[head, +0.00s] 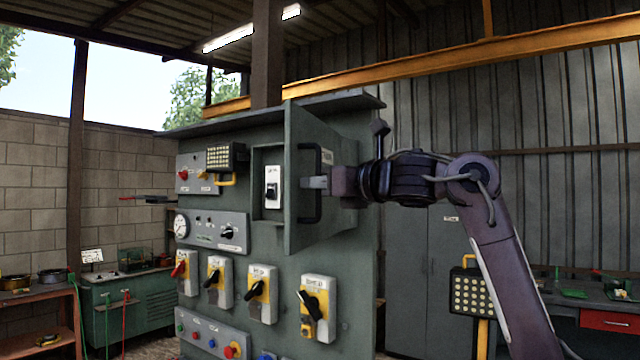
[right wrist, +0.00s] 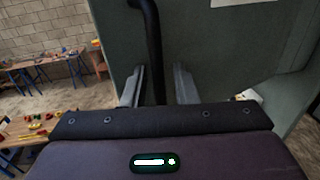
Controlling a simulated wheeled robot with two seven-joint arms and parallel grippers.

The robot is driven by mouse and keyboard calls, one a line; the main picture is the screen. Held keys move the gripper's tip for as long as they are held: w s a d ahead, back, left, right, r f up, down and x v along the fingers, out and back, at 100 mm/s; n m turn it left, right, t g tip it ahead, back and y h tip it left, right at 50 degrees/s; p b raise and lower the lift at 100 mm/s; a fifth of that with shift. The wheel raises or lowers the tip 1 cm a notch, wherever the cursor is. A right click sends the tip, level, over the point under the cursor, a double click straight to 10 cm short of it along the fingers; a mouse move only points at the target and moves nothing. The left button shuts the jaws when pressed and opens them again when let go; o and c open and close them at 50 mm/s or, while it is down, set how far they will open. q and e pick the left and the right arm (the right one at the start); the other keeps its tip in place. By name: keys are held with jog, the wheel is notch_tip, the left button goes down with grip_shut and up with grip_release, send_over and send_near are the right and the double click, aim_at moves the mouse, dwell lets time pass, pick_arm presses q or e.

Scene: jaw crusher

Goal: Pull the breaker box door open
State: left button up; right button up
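The breaker box door (head: 296,160) is a grey-green panel on the upright cabinet in the head view. It stands swung out, and the box recess (head: 259,164) with a white switch (head: 272,187) shows beside it. A black bar handle (head: 311,212) is on the door's outer face. In the right wrist view the handle (right wrist: 152,40) runs down between the two fingers. My right gripper (head: 316,183) is at the handle from the right. Its fingers (right wrist: 158,88) are apart, with a gap visible on each side of the bar. My left gripper is not in view.
The cabinet face (head: 265,290) carries several rotary switches, a gauge (head: 181,226) and a yellow-handled lamp (head: 226,158) left of the recess. A red workbench (head: 36,300) stands at far left. Another lamp (head: 470,292) stands right of the cabinet, before a grey locker (head: 425,250).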

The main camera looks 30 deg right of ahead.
jog(key=b+v, duration=0.2)
jog(key=v, duration=0.5)
jog(key=shift+s+b, duration=0.3)
